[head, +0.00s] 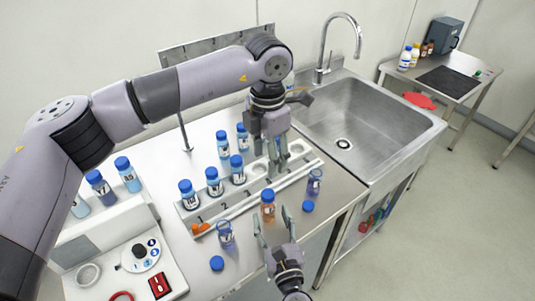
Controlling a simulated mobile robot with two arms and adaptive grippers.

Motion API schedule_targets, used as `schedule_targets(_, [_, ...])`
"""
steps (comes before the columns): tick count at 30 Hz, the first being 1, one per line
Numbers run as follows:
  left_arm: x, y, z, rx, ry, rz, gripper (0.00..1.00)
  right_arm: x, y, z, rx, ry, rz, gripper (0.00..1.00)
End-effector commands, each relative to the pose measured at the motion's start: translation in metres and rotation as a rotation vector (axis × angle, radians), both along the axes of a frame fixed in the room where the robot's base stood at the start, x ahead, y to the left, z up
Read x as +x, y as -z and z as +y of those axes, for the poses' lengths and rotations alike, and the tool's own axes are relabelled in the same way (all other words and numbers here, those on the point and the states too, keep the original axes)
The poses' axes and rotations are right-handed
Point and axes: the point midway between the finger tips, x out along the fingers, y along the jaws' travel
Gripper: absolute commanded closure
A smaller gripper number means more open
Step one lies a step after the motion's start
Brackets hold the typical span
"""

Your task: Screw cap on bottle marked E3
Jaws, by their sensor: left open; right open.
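An uncapped bottle (225,236) with dark liquid stands at the front of the bench, with a loose blue cap (217,263) lying in front of it. A second uncapped bottle (315,182) stands at the right, with another blue cap (308,206) beside it. An orange bottle (268,206) with a blue cap stands between them. The labels are too small to read, so I cannot tell which is E3. My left gripper (276,168) is open and points down over the rack. My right gripper (273,222) is open and empty, its fingers near the orange bottle.
A white numbered rack (240,202) holds several blue-capped bottles, with more behind it. A device (112,262) with a dial and red switch stands at the left, with blue-capped bottles behind. A sink (350,118) is at the right.

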Motion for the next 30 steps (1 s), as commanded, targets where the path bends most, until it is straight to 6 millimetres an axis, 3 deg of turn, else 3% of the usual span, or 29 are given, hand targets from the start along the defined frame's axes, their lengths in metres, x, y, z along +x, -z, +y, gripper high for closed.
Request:
schedule_targets(6, [0.0,0.0,0.0,0.0,0.0,0.0,0.5,-0.045,0.0,-0.011,-0.001,-0.001,0.002,0.46])
schedule_targets(12, [0.0,0.0,0.0,0.0,0.0,0.0,0.5,-0.066,0.0,-0.016,-0.001,-0.001,0.0,0.46])
schedule_targets(30, [0.0,0.0,0.0,0.0,0.0,0.0,0.5,-0.069,0.0,-0.017,0.0,0.0,-0.001,0.46])
